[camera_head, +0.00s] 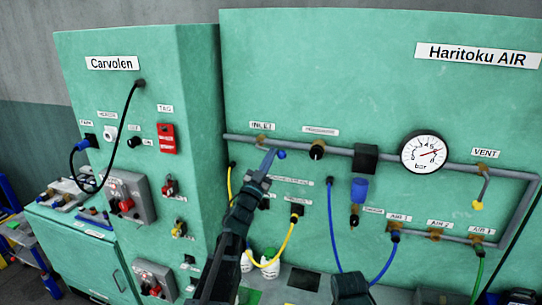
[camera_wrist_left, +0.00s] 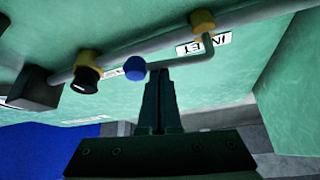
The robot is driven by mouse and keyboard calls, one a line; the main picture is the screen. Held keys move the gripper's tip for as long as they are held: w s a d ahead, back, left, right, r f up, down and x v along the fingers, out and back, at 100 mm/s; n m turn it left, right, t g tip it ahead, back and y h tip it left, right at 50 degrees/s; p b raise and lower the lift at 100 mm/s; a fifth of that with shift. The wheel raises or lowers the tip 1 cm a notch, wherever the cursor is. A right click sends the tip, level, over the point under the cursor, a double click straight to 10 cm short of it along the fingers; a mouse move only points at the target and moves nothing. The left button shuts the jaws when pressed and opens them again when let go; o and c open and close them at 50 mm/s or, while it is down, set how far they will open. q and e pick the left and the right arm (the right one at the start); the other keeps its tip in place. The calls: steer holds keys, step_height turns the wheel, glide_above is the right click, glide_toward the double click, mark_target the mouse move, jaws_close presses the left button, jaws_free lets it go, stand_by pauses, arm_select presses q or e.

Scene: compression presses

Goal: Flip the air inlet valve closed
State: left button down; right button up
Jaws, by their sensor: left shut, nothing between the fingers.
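The air inlet valve has a brass body (camera_head: 261,141) on the grey pipe, under the INLET label. Its bent grey lever ends in a blue knob (camera_head: 281,154). In the left wrist view the brass body (camera_wrist_left: 203,21) is at the upper right, and the lever runs down and left to the blue knob (camera_wrist_left: 135,68). My left gripper (camera_head: 268,159) is shut and empty, with its tips at the lever beside the knob. The tips (camera_wrist_left: 158,72) seem to overlap the lever; contact cannot be told. A dark part of my right gripper (camera_head: 350,287) shows at the bottom edge; its fingers are unclear.
A black-knobbed valve (camera_head: 317,150) and a black block (camera_head: 365,158) sit further right on the pipe. A pressure gauge (camera_head: 423,153) and the yellow-tipped vent lever (camera_head: 478,204) are beyond. Yellow and blue hoses hang below. A green Carvolen cabinet (camera_head: 130,90) stands at left.

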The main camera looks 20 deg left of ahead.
arm_select(q)
steer(key=a+f+m+g+h+p, duration=0.4)
steer(key=m+g, duration=0.3)
steer(key=m, duration=1)
steer(key=shift+w+a+f+m+g+h+p, duration=0.15)
steer(key=shift+a+f+m+g+h+p, duration=0.2)
steer(key=shift+a+f+h, duration=0.4)
steer(key=shift+a+r, duration=0.1)
steer(key=shift+a, duration=0.05)
steer(key=s+d, duration=0.1)
steer(key=d, duration=0.3)
steer(key=v, duration=1)
steer(key=shift+r, duration=0.25)
